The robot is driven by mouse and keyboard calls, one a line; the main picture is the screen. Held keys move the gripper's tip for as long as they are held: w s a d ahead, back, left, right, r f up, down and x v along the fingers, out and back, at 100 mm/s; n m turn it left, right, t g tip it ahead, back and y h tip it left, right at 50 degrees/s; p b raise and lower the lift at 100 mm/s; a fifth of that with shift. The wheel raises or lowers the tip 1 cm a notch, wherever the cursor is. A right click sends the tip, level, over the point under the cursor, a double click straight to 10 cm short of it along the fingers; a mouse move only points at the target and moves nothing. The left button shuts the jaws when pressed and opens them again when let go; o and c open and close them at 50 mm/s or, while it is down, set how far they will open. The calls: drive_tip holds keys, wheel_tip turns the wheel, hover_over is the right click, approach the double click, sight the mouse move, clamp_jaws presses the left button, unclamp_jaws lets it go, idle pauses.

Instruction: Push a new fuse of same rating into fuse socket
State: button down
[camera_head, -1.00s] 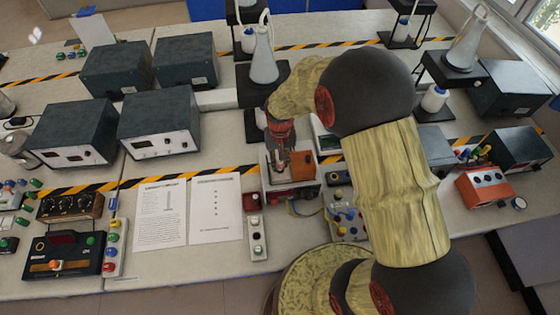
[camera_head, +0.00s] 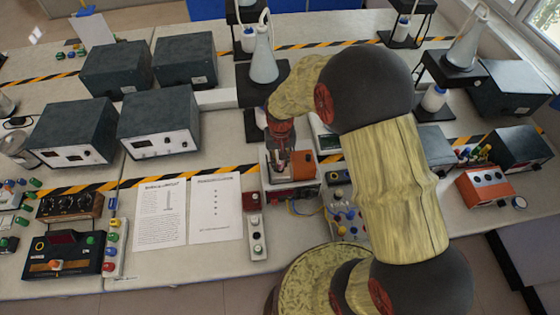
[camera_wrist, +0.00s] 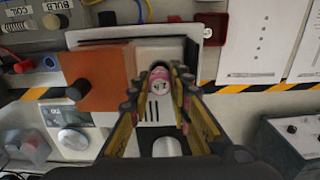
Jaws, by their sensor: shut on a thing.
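My gripper (camera_wrist: 160,80) is shut on a small fuse (camera_wrist: 161,84), a pink cylinder with a pale end, seen nearly end-on between the fingertips in the wrist view. A white unit with an orange block (camera_wrist: 103,74) lies under and beside the fingers. In the head view, my gripper (camera_head: 280,168) points down over this white unit (camera_head: 268,187), with its orange block (camera_head: 302,166) just to the right. The fuse socket is not clearly visible; the fingers and fuse cover that area. I cannot tell whether the fuse touches the socket.
A narrow switch strip (camera_head: 257,236) and printed sheets (camera_head: 214,208) lie to the left in the head view. A board with colored knobs (camera_head: 344,213) stands close on the right. A flask (camera_head: 263,65) on a dark stand is behind. Dark instrument boxes (camera_head: 160,122) stand at left.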

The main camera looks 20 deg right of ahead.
drive_tip(key=shift+f+b, duration=0.65)
drive_tip(key=shift+f, duration=0.4)
idle(1.0)
drive_tip(key=c, duration=1.6)
unclamp_jaws()
drive_tip(key=shift+c, duration=0.2)
drive_tip(key=o, duration=0.4)
drive_tip(key=shift+r, duration=0.1)
drive_tip(key=shift+r+p, duration=2.15)
drive_tip(key=shift+r, duration=1.05)
